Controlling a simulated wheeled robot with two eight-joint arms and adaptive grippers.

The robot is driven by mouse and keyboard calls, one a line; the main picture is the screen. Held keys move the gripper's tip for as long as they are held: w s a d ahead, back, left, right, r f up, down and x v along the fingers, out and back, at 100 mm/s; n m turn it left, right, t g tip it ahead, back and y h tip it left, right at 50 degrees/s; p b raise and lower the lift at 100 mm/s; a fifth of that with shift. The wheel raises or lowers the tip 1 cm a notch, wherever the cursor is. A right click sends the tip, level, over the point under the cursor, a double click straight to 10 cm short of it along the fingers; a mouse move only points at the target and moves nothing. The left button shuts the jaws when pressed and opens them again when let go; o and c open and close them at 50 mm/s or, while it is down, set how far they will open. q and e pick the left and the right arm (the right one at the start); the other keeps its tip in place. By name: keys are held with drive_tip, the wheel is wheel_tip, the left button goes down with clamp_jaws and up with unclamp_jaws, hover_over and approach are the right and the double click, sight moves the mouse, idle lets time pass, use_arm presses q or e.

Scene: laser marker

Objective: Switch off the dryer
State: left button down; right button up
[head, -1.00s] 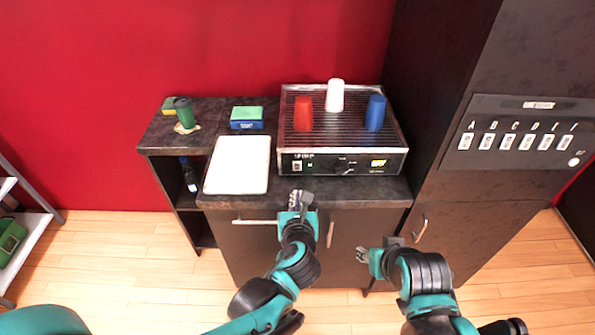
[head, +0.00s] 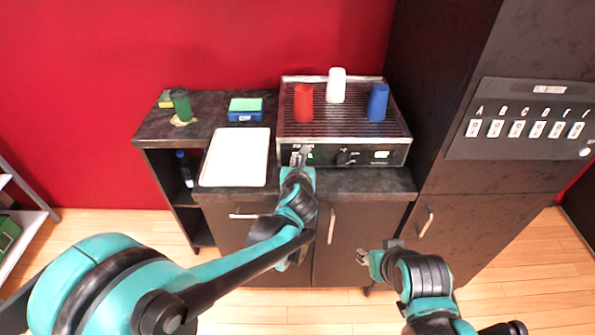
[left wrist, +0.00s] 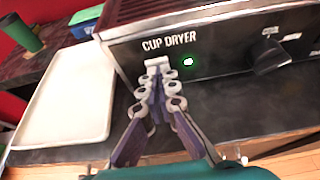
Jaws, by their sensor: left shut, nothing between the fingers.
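The cup dryer (head: 395,152) is a dark box with a ribbed top and a front panel. Red (head: 303,103), white (head: 336,86) and blue (head: 378,102) cups stand upside down on it. The tips cover that panel spot; contact is unclear. My right gripper (head: 363,258) hangs low before the cabinet, its opening unclear.
A white tray (head: 235,158) lies left of the dryer. Behind it are a green and blue box (head: 245,109) and a green cup (head: 181,104). A tall dark cabinet with a lettered switch panel (head: 525,118) stands at right.

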use_arm(q)
drive_tip(key=shift+r, duration=0.1)
drive_tip(key=shift+w+a+r+g+p, duration=0.1)
drive_tip(key=shift+w+r+g+p, duration=0.35)
drive_tip(key=shift+p, duration=0.6)
drive_tip(key=shift+f+b, duration=0.3)
drive_tip(key=shift+f, duration=0.05)
drive_tip(key=shift+r, duration=0.1)
drive_tip(key=shift+r+p, duration=0.65)
drive_tip(key=shift+r, duration=0.05)
drive_tip(key=shift+s, duration=0.15)
